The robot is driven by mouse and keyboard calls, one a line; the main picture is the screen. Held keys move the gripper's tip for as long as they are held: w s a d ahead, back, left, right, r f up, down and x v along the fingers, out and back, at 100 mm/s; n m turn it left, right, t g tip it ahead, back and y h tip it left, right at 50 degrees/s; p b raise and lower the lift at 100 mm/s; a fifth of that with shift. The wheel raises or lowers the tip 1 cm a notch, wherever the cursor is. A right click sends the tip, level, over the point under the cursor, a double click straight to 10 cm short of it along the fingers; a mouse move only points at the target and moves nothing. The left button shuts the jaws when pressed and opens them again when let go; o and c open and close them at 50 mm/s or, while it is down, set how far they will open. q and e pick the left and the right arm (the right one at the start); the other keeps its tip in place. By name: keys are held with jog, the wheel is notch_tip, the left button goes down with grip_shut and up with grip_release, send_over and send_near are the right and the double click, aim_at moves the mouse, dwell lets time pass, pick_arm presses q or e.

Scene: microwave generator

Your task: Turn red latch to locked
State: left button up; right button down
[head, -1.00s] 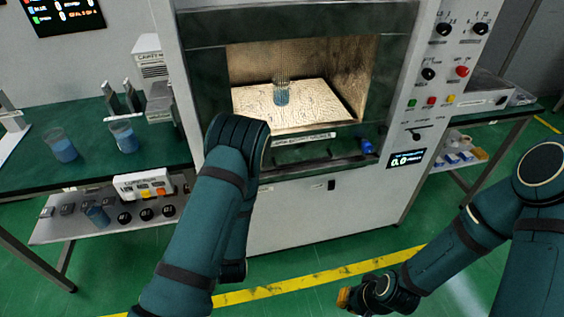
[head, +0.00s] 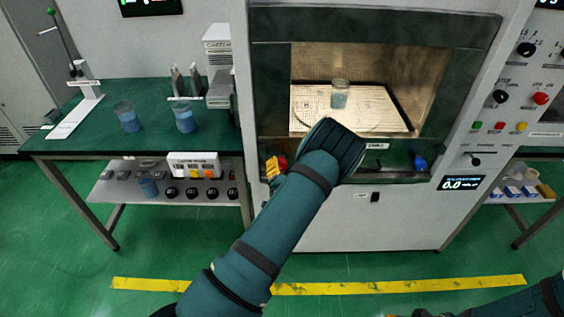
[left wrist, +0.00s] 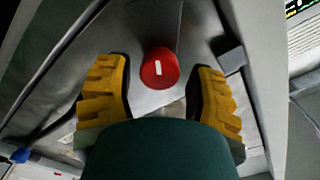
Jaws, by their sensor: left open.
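The red latch (left wrist: 159,68) is a round red knob with a short white bar mark, seen in the left wrist view. It sits on a grey metal panel. In the head view a bit of the red latch (head: 282,160) shows at the left of the strip below the chamber opening. My left gripper (left wrist: 160,92) is open, with one yellow finger on each side of the knob and visible gaps between. In the head view the yellow fingers of my left gripper (head: 271,169) are beside the red latch. Little of my right gripper shows at the bottom edge.
The microwave generator (head: 465,120) has a lit chamber holding a beaker (head: 340,95) of blue liquid. A blue knob (head: 420,161) is at the strip's right. A green bench (head: 85,130) with two beakers stands left. The floor in front is clear.

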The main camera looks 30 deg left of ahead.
aim_at(282, 167)
pick_arm(q)
jog(key=shift+x, duration=1.65)
jog(key=c, duration=0.9)
jog(key=shift+m, duration=0.3)
jog(key=m+b, duration=0.1)
jog(key=m, duration=0.1)
jog(key=shift+m+b, duration=0.3)
jog(key=shift+b, duration=0.05)
jog(key=m+b, duration=0.2)
jog(key=m, duration=0.3)
jog(key=m+b, duration=0.1)
jog(key=m, duration=0.4)
jog(key=shift+m+b, duration=1.1)
jog(key=shift+m, duration=1.4)
